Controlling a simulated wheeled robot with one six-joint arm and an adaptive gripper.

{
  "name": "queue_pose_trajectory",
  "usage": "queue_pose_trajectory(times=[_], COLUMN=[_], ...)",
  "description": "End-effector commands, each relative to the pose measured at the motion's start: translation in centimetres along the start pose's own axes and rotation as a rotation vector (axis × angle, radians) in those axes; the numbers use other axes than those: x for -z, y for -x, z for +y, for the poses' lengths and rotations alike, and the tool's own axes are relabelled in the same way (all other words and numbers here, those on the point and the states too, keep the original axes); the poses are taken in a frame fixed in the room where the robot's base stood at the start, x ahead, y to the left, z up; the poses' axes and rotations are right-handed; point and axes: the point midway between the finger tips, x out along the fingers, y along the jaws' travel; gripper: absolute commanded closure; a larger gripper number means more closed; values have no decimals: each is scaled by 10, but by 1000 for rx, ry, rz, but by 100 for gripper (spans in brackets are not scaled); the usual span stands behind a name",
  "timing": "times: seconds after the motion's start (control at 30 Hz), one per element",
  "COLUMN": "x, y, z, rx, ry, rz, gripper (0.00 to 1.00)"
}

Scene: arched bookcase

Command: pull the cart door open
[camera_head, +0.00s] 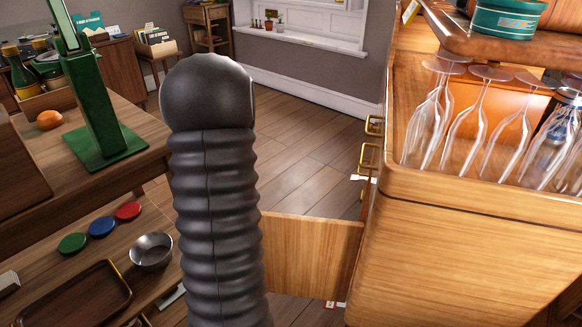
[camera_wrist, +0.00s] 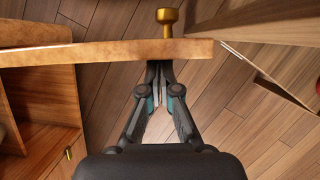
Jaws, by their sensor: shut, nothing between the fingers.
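The cart (camera_head: 455,265) stands at the right in the head view. Its wooden door (camera_head: 312,255) stands out to the left from the cart's side, swung open. In the wrist view the door (camera_wrist: 100,52) is seen nearly edge-on, as a board across the picture. A brass knob (camera_wrist: 167,18) sticks out from its far face. My gripper (camera_wrist: 160,72) is shut and empty, on the face opposite the knob. Its fingertips are at or very near the door; contact cannot be told. My dark arm hides the gripper and part of the door in the head view.
A wooden table (camera_head: 75,155) with a green stand (camera_head: 100,130) is at the left. Bare floor (camera_head: 310,150) lies between them. A metal bowl (camera_head: 151,251) sits on the lower shelf.

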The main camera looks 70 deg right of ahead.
Motion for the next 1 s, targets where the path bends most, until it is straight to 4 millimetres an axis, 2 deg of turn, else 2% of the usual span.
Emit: queue_pose_trajectory(times=[0.33, 0.7, 0.83, 1.0], x=[34, 34, 34, 33], y=[21, 92, 106, 113], z=[-5, -4, -4, -4], rx=[-5, -4, -4, -4], ry=[12, 11, 11, 11], rz=[1, 3, 2, 0], gripper=[100, 100, 100, 100])
